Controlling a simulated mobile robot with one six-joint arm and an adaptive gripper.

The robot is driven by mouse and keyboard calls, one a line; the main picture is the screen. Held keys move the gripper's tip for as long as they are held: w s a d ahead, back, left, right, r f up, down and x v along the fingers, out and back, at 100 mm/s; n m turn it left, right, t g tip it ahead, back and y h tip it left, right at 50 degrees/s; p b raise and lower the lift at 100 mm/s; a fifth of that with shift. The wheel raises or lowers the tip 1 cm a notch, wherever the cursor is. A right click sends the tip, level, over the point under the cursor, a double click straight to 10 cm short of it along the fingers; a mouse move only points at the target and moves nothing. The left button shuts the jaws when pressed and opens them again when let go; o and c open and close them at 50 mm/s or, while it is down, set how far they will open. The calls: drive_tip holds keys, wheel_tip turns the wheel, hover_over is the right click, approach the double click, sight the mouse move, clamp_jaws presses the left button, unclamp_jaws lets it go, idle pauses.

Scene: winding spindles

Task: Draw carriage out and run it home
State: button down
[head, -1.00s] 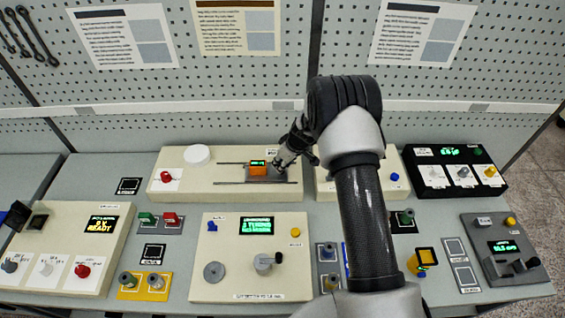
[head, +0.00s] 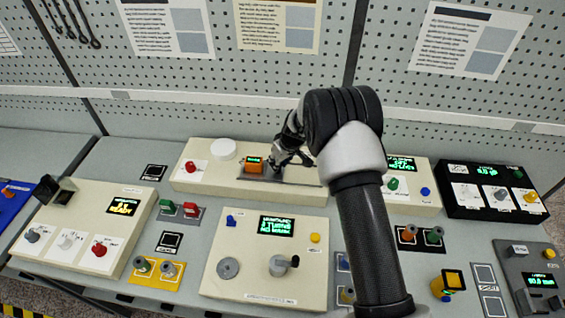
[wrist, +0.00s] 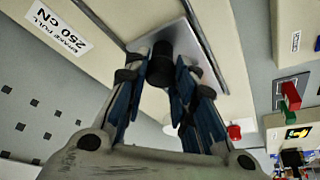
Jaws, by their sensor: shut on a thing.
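The carriage has an orange block (head: 254,168) with a small green display, on a grey metal plate (head: 265,180). It sits on the long cream unit (head: 305,188) at the back of the bench, right of a white round disc (head: 223,149). My gripper (head: 284,160) is at the carriage's right part in the head view. In the wrist view, my gripper (wrist: 165,75) is shut on a black knob (wrist: 160,68) that stands on the metal plate (wrist: 220,50). My fingers and arm partly hide the plate and the rail to its right.
A red knob (head: 190,167) is left of the white disc. A cream unit with a crank (head: 280,265) stands in front. A black box (head: 490,192) and a green-and-red switch pair (head: 180,209) are nearby. The pegboard wall (head: 365,60) rises behind.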

drive_tip(key=c, duration=1.3)
unclamp_jaws()
drive_tip(key=shift+a, duration=0.25)
drive_tip(key=v, duration=1.2)
drive_tip(key=shift+s+d+f, duration=0.1)
